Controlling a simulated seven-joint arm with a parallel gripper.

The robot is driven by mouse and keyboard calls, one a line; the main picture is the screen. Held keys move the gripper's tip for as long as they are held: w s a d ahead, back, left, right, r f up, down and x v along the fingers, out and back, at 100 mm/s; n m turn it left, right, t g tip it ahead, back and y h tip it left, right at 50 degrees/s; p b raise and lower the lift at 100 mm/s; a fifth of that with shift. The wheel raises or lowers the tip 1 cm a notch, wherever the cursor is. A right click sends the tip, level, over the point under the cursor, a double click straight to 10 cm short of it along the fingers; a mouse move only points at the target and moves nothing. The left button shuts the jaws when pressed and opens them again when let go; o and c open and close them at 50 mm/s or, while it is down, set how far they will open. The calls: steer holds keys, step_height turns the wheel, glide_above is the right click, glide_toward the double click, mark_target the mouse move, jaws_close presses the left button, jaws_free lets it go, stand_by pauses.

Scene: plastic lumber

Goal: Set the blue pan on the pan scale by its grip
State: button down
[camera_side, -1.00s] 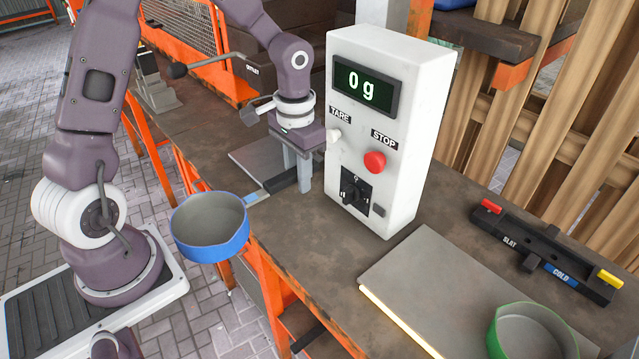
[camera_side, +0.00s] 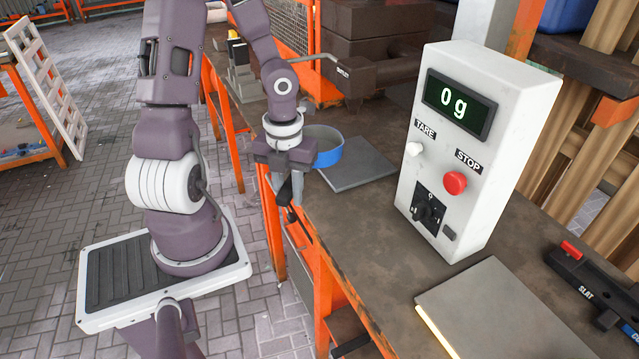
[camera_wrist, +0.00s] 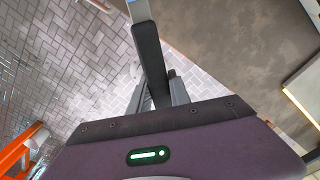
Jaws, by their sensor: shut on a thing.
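My gripper (camera_side: 292,190) is shut on the black grip (camera_side: 286,196) of the blue pan (camera_side: 329,152), near the bench's left edge. The pan lies beyond the fingers, partly hidden by my gripper. It overlaps the left part of a flat dark grey plate (camera_side: 362,178) in the picture; I cannot tell if it touches it. In the wrist view the grip (camera_wrist: 149,55) runs between my fingers (camera_wrist: 160,92), with a bit of blue at the top edge. The white scale box (camera_side: 468,150) reads 0 g.
A second grey plate (camera_side: 505,312) with a lit edge lies at the front right. A black holder (camera_side: 597,285) with a red end sits at the right. A dark vise-like block (camera_side: 385,75) stands behind the dark plate. Bare bench lies between the plates.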

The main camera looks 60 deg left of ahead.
steer(key=s+m, duration=0.1)
steer(key=m, duration=0.2)
steer(key=shift+s, duration=0.35)
steer(key=shift+f, duration=0.1)
steer(key=w+a, duration=0.1)
steer(key=w, duration=0.1)
steer(key=w+a+f, duration=0.1)
steer(key=w+a, duration=0.1)
steer(key=w, duration=0.1)
steer(key=w+a+f, duration=0.1)
steer(key=w, duration=0.2)
steer(key=shift+a, duration=0.3)
steer(key=shift+w+a+f, duration=0.15)
steer(key=shift+w+f, duration=0.1)
steer(key=shift+w, duration=0.05)
steer(key=shift+f, duration=1.05)
steer(key=c, duration=1.1)
jaws_free()
